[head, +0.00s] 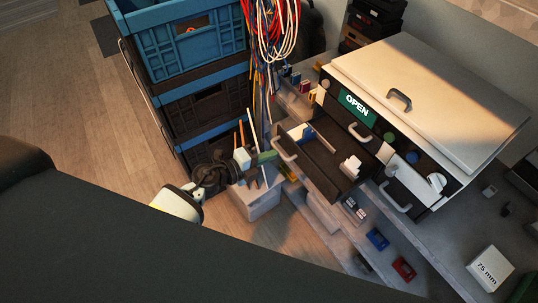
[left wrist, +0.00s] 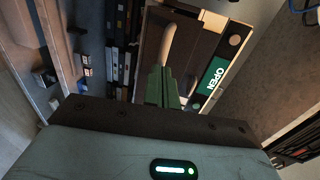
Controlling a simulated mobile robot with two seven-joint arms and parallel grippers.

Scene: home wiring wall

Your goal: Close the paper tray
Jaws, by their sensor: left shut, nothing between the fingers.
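The paper tray appears to be the dark pulled-out drawer (head: 318,165) of the white-topped unit (head: 410,75). It sticks out toward the lower left, with a pale bar handle (head: 284,149) on its front and small white and blue items inside. My left gripper (head: 272,155) is shut and empty, its green fingers close to the handle. In the left wrist view, the fingers (left wrist: 163,72) point at the drawer, with the handle (left wrist: 168,45) just beyond the tips. I cannot tell whether they touch. My right gripper is not in view.
A green OPEN sign (head: 357,106) is on the unit's front. Stacked blue and dark crates (head: 205,45) stand at the left, with hanging cables (head: 272,30) beside them. Small parts, including a blue one (head: 377,239) and a red one (head: 403,268), lie below the drawer.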

